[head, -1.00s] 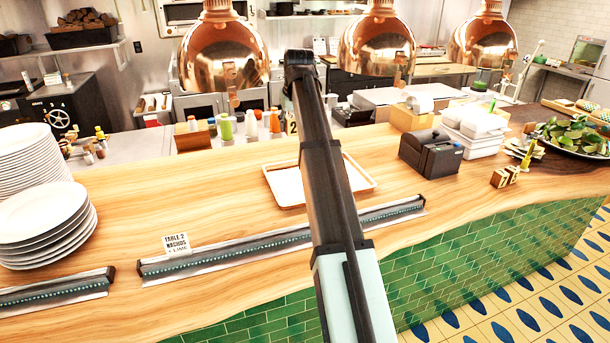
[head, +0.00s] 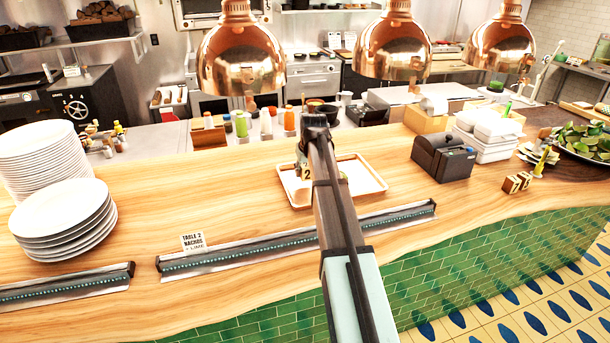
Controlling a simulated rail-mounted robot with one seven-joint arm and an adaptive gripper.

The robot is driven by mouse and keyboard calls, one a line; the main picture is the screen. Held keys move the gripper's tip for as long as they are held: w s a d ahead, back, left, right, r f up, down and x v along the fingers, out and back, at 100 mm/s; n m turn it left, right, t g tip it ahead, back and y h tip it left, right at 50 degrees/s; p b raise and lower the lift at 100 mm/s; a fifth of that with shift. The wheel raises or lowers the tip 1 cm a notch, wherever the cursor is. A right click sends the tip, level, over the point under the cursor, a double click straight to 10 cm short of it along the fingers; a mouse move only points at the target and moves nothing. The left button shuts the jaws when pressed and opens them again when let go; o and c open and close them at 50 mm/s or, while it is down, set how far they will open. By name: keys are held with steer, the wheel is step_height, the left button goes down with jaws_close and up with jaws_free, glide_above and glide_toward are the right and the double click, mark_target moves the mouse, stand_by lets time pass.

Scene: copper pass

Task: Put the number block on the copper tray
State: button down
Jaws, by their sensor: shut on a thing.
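The copper tray (head: 366,178) lies on the wooden counter, pale inside with a copper-toned rim. My arm crosses in front of its middle. My gripper (head: 303,163) is over the tray's left part, mostly seen from behind along the arm. It is shut on the number block (head: 307,174), a small block whose visible face shows a dark "2". The block appears at or just above the tray's surface; I cannot tell whether it touches. The fingertips are small and partly hidden.
A ticket rail (head: 240,256) with a "Table 2" ticket (head: 193,241) runs in front of the tray. A black printer (head: 442,158) stands to the right, stacked plates (head: 65,220) to the left. Copper heat lamps (head: 392,48) hang above. Counter beside the tray is clear.

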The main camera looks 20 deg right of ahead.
steer(key=shift+f, duration=1.35)
steer(key=shift+f, duration=0.15)
steer(key=c, duration=0.7)
jaws_free()
steer(key=shift+o, duration=0.2)
steer(key=b+v, duration=0.2)
steer(key=v, duration=1)
